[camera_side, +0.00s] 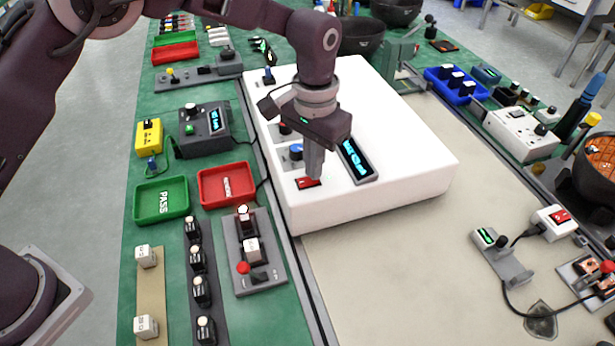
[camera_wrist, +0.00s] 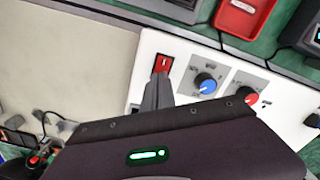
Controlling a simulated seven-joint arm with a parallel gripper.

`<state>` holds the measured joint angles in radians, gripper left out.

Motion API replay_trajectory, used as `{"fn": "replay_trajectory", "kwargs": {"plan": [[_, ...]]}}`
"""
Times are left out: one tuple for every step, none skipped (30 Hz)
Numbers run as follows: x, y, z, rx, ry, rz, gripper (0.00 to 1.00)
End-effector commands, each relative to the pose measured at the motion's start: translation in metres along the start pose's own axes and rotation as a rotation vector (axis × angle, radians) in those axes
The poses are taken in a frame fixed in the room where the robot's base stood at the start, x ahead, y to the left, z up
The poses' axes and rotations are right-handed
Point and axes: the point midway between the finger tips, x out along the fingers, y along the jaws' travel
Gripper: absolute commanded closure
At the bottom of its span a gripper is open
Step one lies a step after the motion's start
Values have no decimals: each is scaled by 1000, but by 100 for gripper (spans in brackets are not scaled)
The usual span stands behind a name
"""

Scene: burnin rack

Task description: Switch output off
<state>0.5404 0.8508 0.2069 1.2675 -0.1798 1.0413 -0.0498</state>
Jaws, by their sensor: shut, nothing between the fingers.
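The white unit (camera_side: 410,150) lies flat on the bench. It has a small red rocker switch (camera_side: 304,184) near its front edge, a blue knob (camera_side: 296,152), a red knob (camera_side: 285,128) and a lit display (camera_side: 357,160). The wrist view shows the red switch (camera_wrist: 162,63), blue knob (camera_wrist: 205,83) and red knob (camera_wrist: 246,97). My gripper (camera_side: 313,178) is shut and empty, pointing down with its fingertips at the red switch. In the wrist view the fingertips (camera_wrist: 160,78) overlap the switch's near edge. I cannot tell whether they touch it or which way it is set.
A green PASS tray (camera_side: 142,213) and a red tray (camera_side: 205,198) sit left of the unit. A grey box with a display (camera_side: 190,145) stands behind them. A grey button panel (camera_side: 265,283) lies in front. The beige mat (camera_side: 400,270) is mostly clear right of the unit.

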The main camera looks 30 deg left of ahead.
Motion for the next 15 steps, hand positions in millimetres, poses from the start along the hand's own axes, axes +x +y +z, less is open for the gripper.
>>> {"fn": "replay_trajectory", "kwargs": {"plan": [[1, 0, 0, 0, 0, 0, 100], [1, 0, 0, 0, 0, 0, 100], [2, 0, 0, 0, 0, 0, 100], [2, 0, 0, 0, 0, 0, 100], [3, 0, 0, 0, 0, 0, 100], [3, 0, 0, 0, 0, 0, 100], [4, 0, 0, 0, 0, 0, 100], [4, 0, 0, 0, 0, 0, 100], [5, 0, 0, 0, 0, 0, 100], [5, 0, 0, 0, 0, 0, 100], [6, 0, 0, 0, 0, 0, 100], [6, 0, 0, 0, -1, 0, 100], [7, 0, 0, 0, -1, 0, 100], [7, 0, 0, 0, -1, 0, 100], [8, 0, 0, 0, -1, 0, 100]]}}
